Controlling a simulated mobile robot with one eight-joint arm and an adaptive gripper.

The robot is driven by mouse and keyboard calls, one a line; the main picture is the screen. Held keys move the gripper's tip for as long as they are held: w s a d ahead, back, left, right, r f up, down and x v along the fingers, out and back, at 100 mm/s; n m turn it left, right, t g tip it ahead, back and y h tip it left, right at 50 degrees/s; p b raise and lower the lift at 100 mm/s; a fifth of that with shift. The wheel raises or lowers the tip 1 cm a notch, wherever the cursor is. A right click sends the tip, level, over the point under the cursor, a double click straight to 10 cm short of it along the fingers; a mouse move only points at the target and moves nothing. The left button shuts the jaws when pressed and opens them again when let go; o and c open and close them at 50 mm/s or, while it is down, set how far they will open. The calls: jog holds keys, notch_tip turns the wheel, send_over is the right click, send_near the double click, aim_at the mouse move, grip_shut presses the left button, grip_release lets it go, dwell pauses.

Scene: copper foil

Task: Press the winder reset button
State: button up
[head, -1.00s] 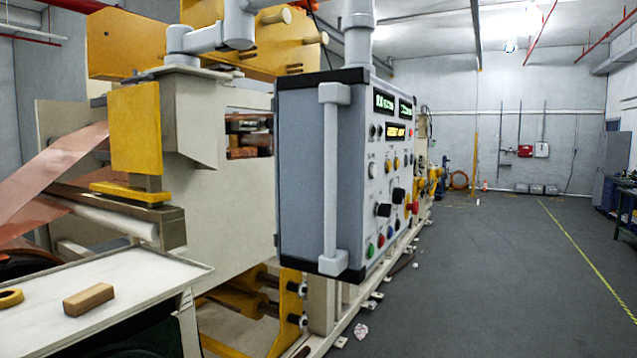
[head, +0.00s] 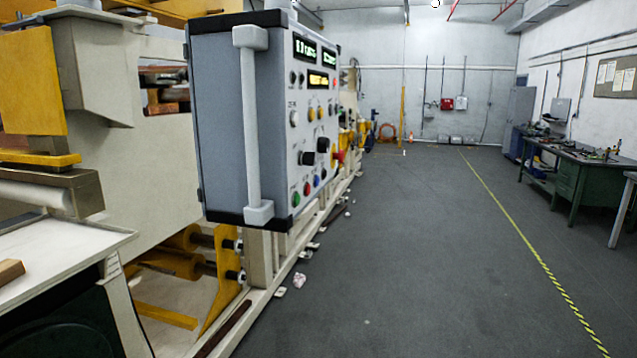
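The winder control box (head: 225,130) hangs at the left of the middle, a grey cabinet with a vertical handle on its near side. Its light front panel (head: 297,140) faces right and shows at a steep angle. The panel carries green and amber displays, several knobs, and small coloured buttons along the bottom, among them a green button (head: 295,198) and a red one. The labels are too small to read, so I cannot tell which button is the reset. My gripper is not in view.
The cream and yellow winder machine (head: 140,190) fills the left, with a white table (head: 50,262) in front. Low rails and small litter lie along its foot. The grey floor (head: 400,270) to the right is open, with a yellow line. A green workbench (head: 570,165) stands far right.

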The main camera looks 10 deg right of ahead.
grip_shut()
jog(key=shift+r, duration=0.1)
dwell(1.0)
